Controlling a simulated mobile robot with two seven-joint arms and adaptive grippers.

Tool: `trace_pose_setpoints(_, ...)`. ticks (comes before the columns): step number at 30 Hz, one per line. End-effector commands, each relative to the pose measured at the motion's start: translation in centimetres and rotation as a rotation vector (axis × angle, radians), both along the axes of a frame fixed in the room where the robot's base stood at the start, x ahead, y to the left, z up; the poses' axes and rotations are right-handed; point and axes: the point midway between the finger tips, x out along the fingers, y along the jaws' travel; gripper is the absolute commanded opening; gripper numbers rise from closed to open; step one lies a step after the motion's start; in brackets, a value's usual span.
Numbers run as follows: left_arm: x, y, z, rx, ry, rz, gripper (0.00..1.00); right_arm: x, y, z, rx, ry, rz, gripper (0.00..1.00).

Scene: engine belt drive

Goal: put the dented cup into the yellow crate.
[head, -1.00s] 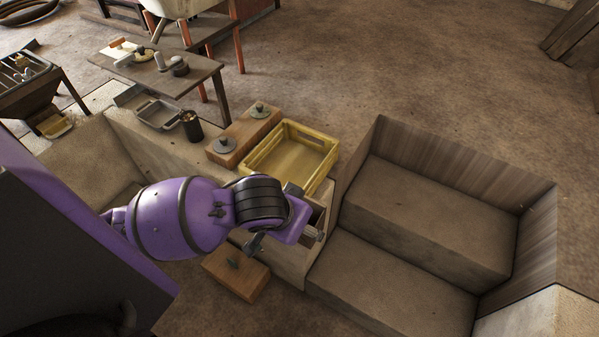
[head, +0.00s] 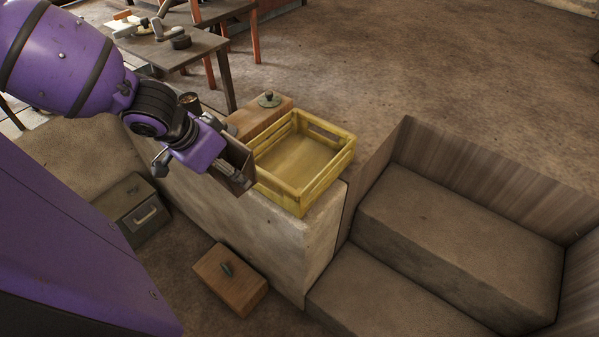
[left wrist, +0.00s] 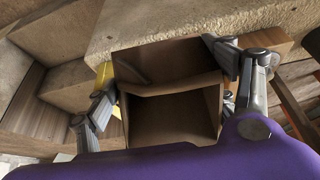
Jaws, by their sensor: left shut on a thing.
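The yellow crate (head: 328,177) stands on the pale stone ledge and looks empty. My left gripper (head: 215,170) is at the crate's left side, shut on a brown open box with a divider (head: 238,160). In the left wrist view the box (left wrist: 172,118) sits between the two fingers (left wrist: 170,90), and a sliver of the crate (left wrist: 105,76) shows behind it. A dark cup (head: 190,101) stands behind my left gripper, partly hidden; I cannot tell if it is dented. My right gripper is not in view.
A wooden block with a knob (head: 262,114) lies behind the crate. A green metal box (head: 140,207) and another wooden block (head: 229,281) are below the ledge. A low table (head: 178,52) with tools stands at the back. Brown steps (head: 450,240) fill the right.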

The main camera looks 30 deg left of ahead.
Motion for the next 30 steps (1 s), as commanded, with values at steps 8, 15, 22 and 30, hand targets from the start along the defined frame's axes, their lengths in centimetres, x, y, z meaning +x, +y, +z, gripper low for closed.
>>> trace_pose_setpoints(8, 2.2, 2.7, 2.9, 0.003, -0.002, 0.055, 0.47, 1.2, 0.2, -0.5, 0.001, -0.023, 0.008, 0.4)
trace_pose_setpoints(15, 4.0, 2.2, 2.6, -0.004, 0.001, 0.063, 0.47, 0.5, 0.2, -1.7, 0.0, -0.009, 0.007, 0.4)
trace_pose_setpoints(22, 8.8, -0.7, 0.0, -0.01, 0.0, 0.064, 0.47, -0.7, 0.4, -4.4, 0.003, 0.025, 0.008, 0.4)
trace_pose_setpoints(30, 12.9, -3.0, -3.9, -0.008, 0.001, 0.066, 0.47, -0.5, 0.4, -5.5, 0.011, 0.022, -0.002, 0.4)
